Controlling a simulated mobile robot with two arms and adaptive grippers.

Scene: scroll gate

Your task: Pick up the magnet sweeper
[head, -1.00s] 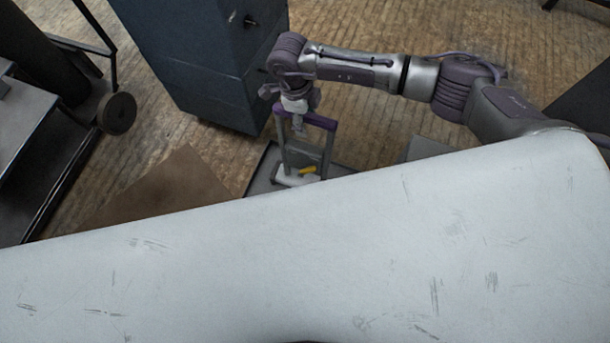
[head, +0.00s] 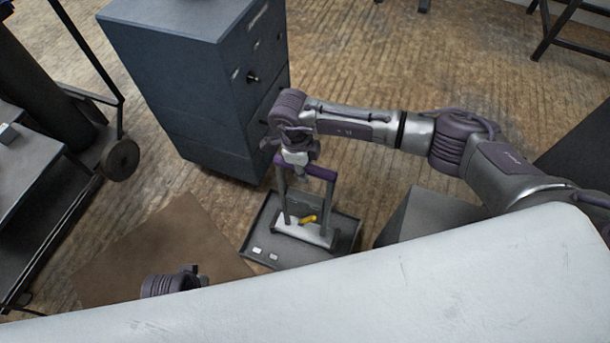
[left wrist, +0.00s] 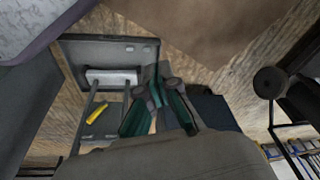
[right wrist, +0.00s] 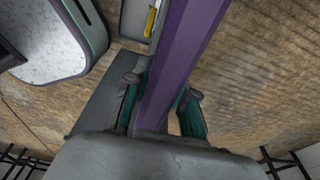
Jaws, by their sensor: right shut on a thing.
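The magnet sweeper (head: 306,232) has a purple top handle, two grey uprights, a white base and a yellow lever. It is upright over the dark tray (head: 344,243) on the floor; I cannot tell whether its base touches the tray. My right gripper (head: 297,166) is shut on the purple handle, which runs between its fingers in the right wrist view (right wrist: 172,80). The sweeper's base and lever also show in the left wrist view (left wrist: 112,77). In the head view, only part of my left arm shows, above the white surface.
A blue-grey drawer cabinet (head: 205,85) stands behind the sweeper. A grey box (head: 430,216) is right of the tray. A brown mat (head: 150,245) lies to the left, near a wheeled cart (head: 40,215). A white surface (head: 400,290) fills the foreground.

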